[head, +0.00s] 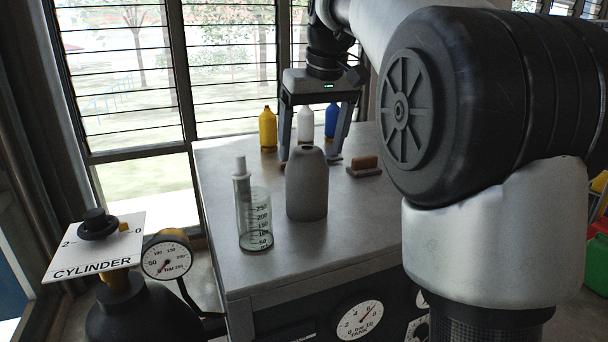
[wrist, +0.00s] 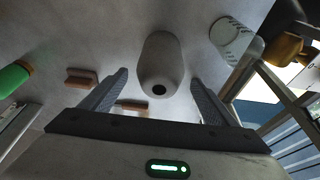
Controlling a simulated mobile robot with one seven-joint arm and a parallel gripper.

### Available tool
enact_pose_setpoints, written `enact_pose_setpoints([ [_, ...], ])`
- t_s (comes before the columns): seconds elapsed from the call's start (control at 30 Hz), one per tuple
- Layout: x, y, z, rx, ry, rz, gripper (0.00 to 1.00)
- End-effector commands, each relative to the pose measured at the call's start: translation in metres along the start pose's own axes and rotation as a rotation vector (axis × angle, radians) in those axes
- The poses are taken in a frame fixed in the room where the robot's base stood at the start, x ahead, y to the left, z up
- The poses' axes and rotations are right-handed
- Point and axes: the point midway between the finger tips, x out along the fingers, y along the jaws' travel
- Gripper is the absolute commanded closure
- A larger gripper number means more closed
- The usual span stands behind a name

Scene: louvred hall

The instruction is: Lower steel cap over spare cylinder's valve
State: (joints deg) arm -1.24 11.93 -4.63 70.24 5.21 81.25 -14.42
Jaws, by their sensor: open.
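The steel cap (head: 306,190), a grey bottle-shaped shell with a hole in its top, stands upright on the grey bench. It also shows in the wrist view (wrist: 161,60), top toward the camera. My gripper (head: 309,163) is open above the bench, with one finger on each side of the cap's upper part. In the wrist view the fingers (wrist: 160,78) stand apart with visible gaps to the cap.
A clear graduated cylinder (head: 255,220) stands close left of the cap on the bench (head: 350,235). Yellow (head: 268,130), white (head: 305,125) and blue (head: 331,120) bottles stand behind. A brown block (head: 364,168) lies right. A pressure gauge (head: 167,258) is beside the dark cylinder.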

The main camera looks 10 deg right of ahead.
Motion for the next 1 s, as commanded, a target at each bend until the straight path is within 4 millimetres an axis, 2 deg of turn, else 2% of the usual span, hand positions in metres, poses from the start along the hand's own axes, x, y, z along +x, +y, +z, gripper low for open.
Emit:
enact_pose_setpoints([
  [0.3, 0.049, 0.000, 0.001, -0.001, -0.001, 0.000, 0.19],
  [0.5, 0.069, 0.000, 0.001, 0.000, 0.001, 0.000, 0.19],
  [0.7, 0.078, -0.001, 0.000, 0.000, 0.000, 0.000, 0.19],
  [1.0, 0.079, 0.000, 0.000, 0.000, 0.000, 0.000, 0.19],
])
